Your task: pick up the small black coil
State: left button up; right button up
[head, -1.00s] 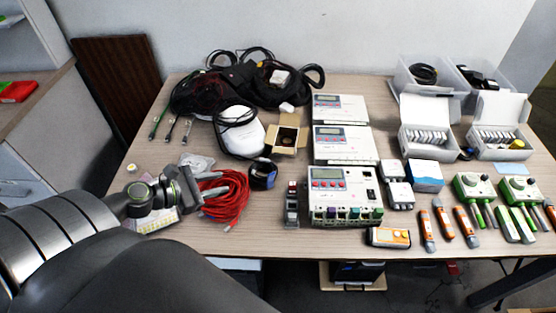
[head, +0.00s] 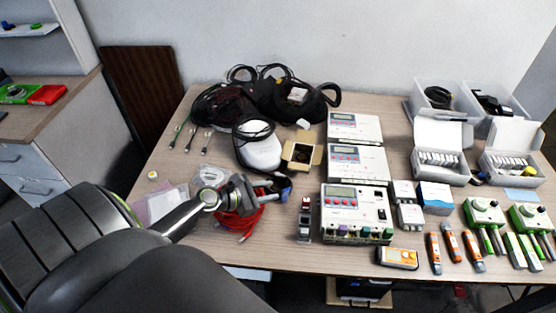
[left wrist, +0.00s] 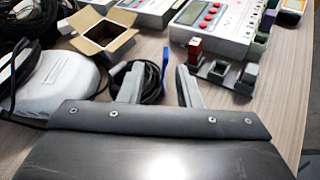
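The small black coil (left wrist: 151,84) lies on the table in the left wrist view, with a blue piece (left wrist: 165,60) standing at its far right side. My left gripper (left wrist: 159,82) is open, its two fingers on either side of the coil's near part. I cannot tell whether they touch it. In the head view, my left gripper (head: 270,190) is over the red cable bundle's upper side and hides most of the coil; a bit of dark and blue (head: 285,186) shows at its tips. My right gripper is not in view.
A red cable bundle (head: 240,222) lies below my left gripper. An open cardboard box (head: 300,153) and a white device (head: 262,152) are behind it. A row of small blocks (head: 304,222) and a white meter unit (head: 352,205) stand to the right.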

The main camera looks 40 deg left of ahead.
pick_arm(q)
jog(key=shift+s+d+p+x, duration=0.1)
jog(key=shift+d+p+x, duration=0.1)
jog(key=shift+x, duration=1.1)
jog(key=shift+s+d+p+x, duration=0.1)
jog(key=shift+p+x, duration=0.1)
jog(key=shift+x, duration=1.15)
jog(key=shift+f, duration=0.2)
grip_shut()
jog(key=shift+r, duration=0.1)
